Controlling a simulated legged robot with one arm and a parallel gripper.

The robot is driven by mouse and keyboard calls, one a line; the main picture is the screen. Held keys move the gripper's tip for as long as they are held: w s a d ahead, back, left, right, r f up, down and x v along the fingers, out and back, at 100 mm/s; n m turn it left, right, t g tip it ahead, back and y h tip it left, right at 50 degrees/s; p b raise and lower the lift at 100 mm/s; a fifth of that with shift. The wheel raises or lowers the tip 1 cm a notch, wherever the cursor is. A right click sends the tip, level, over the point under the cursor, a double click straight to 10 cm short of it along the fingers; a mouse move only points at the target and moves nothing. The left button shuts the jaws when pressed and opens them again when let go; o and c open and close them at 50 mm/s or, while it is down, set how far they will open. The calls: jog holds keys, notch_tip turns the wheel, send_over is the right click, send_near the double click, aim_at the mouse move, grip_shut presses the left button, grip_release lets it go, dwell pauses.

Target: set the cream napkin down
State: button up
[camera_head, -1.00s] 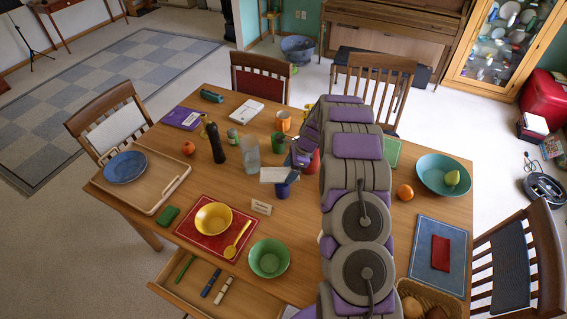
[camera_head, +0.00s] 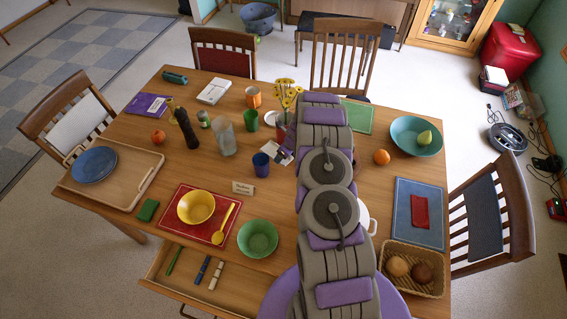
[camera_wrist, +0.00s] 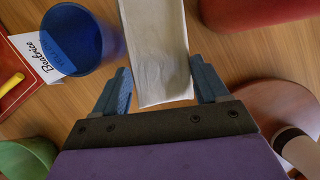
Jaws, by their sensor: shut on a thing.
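The cream napkin (camera_wrist: 160,50) is a pale folded cloth between the two blue fingers of my gripper (camera_wrist: 163,86) in the wrist view. My gripper is shut on it, and it extends forward past the fingertips. In the head view the napkin (camera_head: 279,156) shows as a small pale patch just right of the blue cup (camera_head: 261,166), partly covered by my gripper (camera_head: 285,152). I cannot tell whether the napkin touches the table (camera_head: 225,165).
The blue cup stands close on the left in the wrist view (camera_wrist: 72,40), beside a name card (camera_wrist: 40,55). A red object (camera_wrist: 245,10) is close on the right. The green bowl (camera_head: 258,239) and yellow bowl (camera_head: 196,207) are nearer the front.

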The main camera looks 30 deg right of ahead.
aim_at(284, 167)
notch_tip(284, 167, down, 2)
jog(key=shift+a+f, duration=0.1)
jog(key=f, duration=0.4)
jog(key=shift+d, duration=0.25)
jog(key=shift+a+f, duration=0.1)
jog(key=shift+f, duration=0.05)
jog(key=shift+f+b, duration=0.2)
jog(key=shift+b, duration=0.15)
